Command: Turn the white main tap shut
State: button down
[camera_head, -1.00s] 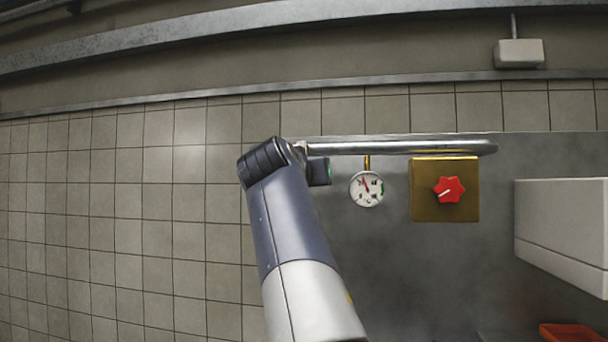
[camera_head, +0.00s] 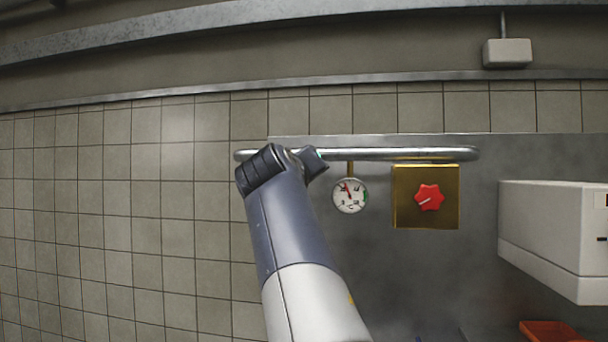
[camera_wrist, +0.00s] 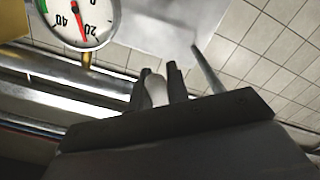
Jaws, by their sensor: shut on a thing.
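In the wrist view, my gripper (camera_wrist: 159,84) is shut on a white piece, the handle of the white main tap (camera_wrist: 156,92). A dark finger lies on each side of the white piece. The rest of the tap is hidden behind my wrist. In the head view my arm covers the tap and my fingertips, so neither can be made out there. My wrist is in front of the left part of a metal pipe (camera_head: 410,154).
A round gauge (camera_head: 350,196) hangs under the pipe and shows close in the wrist view (camera_wrist: 82,18). Right of it is a brass plate (camera_head: 403,215) with a red knob (camera_head: 429,197). A white box (camera_head: 550,235) juts out further right, above an orange tray (camera_head: 548,329).

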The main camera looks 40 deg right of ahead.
jog(key=shift+r, duration=0.1)
dwell(0.3)
jog(key=c, duration=1.4)
grip_release()
jog(key=shift+o, duration=0.2)
jog(key=b+v, duration=0.4)
jog(key=v, duration=0.7)
jog(key=shift+c, duration=0.4)
